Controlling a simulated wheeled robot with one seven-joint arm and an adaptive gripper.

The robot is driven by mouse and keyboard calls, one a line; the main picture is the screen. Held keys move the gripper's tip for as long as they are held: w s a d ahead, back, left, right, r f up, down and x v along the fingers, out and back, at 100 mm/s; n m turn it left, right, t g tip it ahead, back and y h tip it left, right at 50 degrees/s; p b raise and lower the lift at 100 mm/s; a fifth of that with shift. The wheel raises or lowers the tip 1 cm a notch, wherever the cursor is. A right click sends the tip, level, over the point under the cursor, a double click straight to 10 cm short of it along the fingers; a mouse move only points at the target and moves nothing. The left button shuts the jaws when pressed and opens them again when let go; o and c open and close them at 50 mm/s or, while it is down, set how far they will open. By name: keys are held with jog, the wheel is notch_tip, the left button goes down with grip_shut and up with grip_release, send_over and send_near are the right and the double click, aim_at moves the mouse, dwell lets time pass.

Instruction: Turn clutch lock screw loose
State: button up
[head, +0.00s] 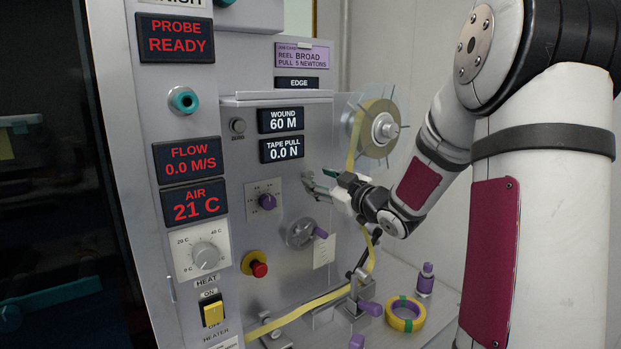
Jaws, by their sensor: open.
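My gripper (325,183) is open and empty in the head view. Its fingers point left toward the grey machine front, just right of the purple dial. No label that I can read names the clutch lock screw, so I cannot tell for sure which part it is. A small grey knurled knob (237,127) sits left of the wound display. A round grey disc (298,233) with a purple handle (320,233) is below my gripper. Small grey shapes at the fingertips are too small to tell apart from the fingers.
The yellow tape reel (374,128) with thin spokes is behind and above my gripper. Tape (300,311) runs down to a bench with purple-handled clamps. A red stop button (259,269) juts out left.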

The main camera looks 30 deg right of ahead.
aim_at(310, 175)
jog(key=shift+w+a, duration=0.1)
jog(key=shift+w, duration=2.05)
grip_shut()
